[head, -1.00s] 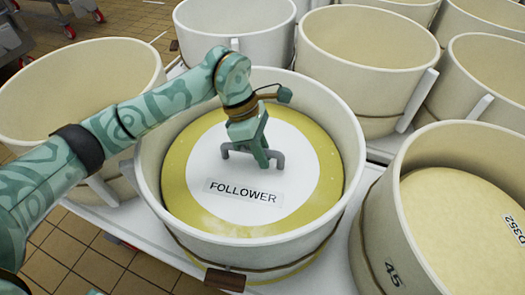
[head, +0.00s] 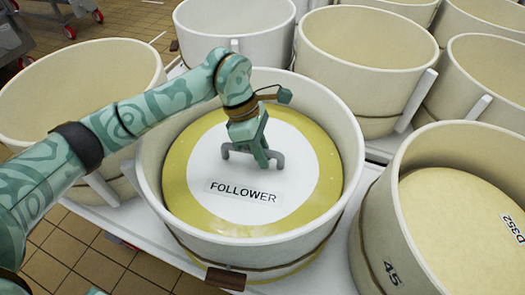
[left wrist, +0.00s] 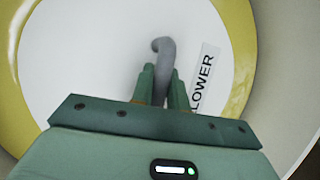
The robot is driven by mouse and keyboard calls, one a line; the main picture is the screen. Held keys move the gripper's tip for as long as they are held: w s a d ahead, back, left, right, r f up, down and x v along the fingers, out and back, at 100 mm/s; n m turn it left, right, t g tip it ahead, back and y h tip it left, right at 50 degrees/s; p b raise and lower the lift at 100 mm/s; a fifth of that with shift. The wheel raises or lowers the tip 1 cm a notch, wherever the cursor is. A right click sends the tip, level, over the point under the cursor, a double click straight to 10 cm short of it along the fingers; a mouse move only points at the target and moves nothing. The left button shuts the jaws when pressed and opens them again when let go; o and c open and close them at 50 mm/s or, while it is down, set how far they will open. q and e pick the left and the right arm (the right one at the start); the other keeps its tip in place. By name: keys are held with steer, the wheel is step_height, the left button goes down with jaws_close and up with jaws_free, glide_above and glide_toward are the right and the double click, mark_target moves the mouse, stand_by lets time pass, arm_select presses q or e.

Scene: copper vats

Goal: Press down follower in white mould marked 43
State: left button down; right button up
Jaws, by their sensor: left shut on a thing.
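The follower (head: 205,205) is a round disc with a yellow rim, a white centre and a "FOLLOWER" label, lying inside a white mould (head: 345,125). No number shows on this mould from here. A grey bar handle (head: 278,160) stands on the disc's middle. My left gripper (head: 260,160) comes down from above and is shut on this handle. The left wrist view shows its two green fingers (left wrist: 163,88) on either side of the handle, over the white part of the follower (left wrist: 85,60). My right gripper is not in view.
A mould marked 45 (head: 392,272) stands close at the right, with a pale disc (head: 460,215) marked D352 inside. Empty-looking moulds stand at the left (head: 75,85) and behind (head: 370,50). The moulds stand on white surfaces above a tiled floor (head: 60,255).

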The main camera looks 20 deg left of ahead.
arm_select(q)
steer(key=shift+s+f, duration=0.1)
steer(key=shift+f, duration=0.15)
steer(key=c, duration=1.4)
jaws_free()
steer(key=shift+c, duration=0.2)
steer(key=shift+o, duration=0.7)
steer(key=shift+r, duration=0.15)
